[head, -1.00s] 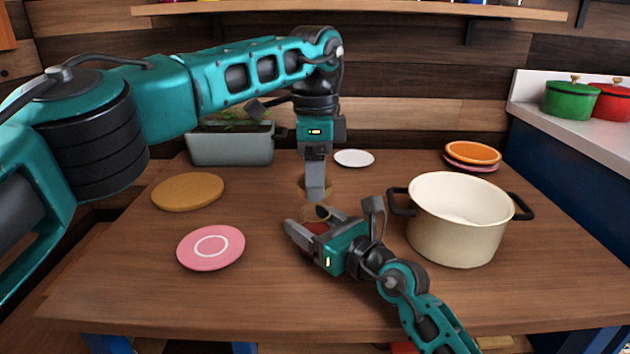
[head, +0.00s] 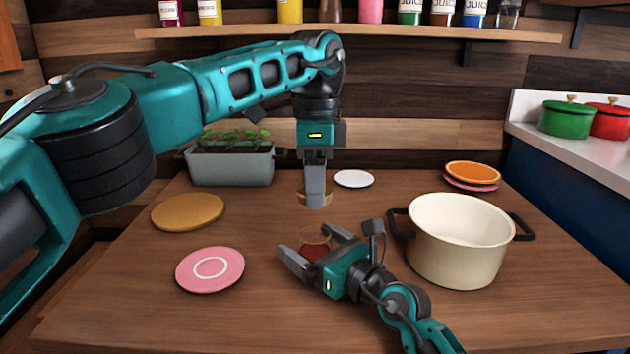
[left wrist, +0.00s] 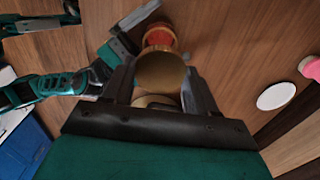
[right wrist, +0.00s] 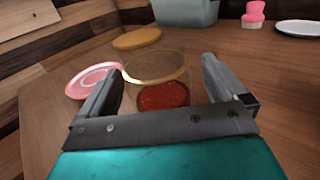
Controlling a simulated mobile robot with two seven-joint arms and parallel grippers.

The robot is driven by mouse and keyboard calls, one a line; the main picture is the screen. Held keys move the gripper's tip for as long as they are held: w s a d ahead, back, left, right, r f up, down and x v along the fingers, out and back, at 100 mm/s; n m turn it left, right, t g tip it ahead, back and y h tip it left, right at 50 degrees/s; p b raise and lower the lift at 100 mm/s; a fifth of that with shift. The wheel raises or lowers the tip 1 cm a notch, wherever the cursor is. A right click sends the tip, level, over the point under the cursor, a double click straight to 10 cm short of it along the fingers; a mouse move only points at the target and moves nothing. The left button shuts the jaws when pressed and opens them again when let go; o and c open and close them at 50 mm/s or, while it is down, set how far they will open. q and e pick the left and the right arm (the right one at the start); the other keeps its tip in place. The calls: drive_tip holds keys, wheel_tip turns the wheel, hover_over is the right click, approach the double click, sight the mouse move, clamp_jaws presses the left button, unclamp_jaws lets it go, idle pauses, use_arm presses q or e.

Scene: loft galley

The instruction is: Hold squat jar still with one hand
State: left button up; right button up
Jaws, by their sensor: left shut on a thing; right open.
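The squat jar (head: 314,250) is clear glass with red contents and stands upright on the table, front of centre. My right gripper (head: 308,246) is open, with its fingers on either side of the jar. The right wrist view shows the jar (right wrist: 163,95) between the spread fingers; I cannot tell whether either finger touches it. My left gripper (head: 315,200) is above and behind the jar, pointing down, shut on a round golden lid (head: 328,199). The lid (left wrist: 162,74) shows between the left fingers in the left wrist view, apart from the jar.
A cream pot (head: 455,245) stands right of my right gripper. A pink plate (head: 210,270) and a round wooden board (head: 187,211) lie at left.

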use_arm(q)
wheel_tip(320, 180, up, 2)
drive_tip(key=shift+r+p, duration=0.2)
drive_tip(key=shift+p, duration=1)
use_arm(e)
drive_tip(key=v, duration=1.2)
